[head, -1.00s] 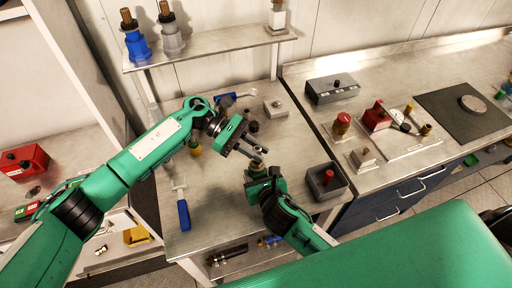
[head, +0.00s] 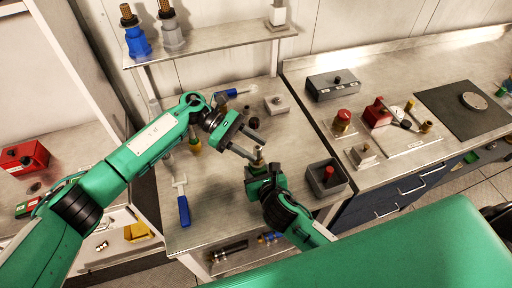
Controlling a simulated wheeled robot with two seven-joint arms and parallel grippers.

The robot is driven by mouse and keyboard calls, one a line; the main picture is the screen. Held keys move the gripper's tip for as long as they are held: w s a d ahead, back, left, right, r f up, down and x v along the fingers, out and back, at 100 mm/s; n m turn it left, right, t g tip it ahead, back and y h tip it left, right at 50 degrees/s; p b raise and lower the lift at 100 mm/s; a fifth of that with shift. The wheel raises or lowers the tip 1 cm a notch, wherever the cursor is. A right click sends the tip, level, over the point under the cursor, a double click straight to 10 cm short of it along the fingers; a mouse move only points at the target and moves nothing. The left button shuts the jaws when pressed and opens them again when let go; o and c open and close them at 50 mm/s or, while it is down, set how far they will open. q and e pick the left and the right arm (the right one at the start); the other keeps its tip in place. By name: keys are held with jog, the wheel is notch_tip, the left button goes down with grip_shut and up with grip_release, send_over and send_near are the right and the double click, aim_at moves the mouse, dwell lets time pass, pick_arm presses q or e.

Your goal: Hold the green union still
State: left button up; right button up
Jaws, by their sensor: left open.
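A small upright fitting with a brass-coloured top (head: 258,157), which looks like the green union, stands on the metal bench in the middle of the head view. Its lower part is largely hidden by my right gripper (head: 258,172), which is close against it; whether its jaws are shut on it cannot be told. My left gripper (head: 256,149) is open and comes in from the upper left, its two fingers spread close to the fitting's top. Another green and brass fitting (head: 194,143) stands farther left, partly behind my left arm.
A grey open bin (head: 340,187) with a red-topped part stands right of my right gripper. A blue-handled tool (head: 184,210) lies at the left front. A grey block (head: 277,105) stands behind. A shelf (head: 205,45) with blue and grey fittings runs above.

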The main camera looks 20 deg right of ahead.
pick_arm(q)
jog(key=v, duration=1)
jog(key=shift+w+a+r, duration=0.2)
pick_arm(e)
jog(key=o, duration=1.3)
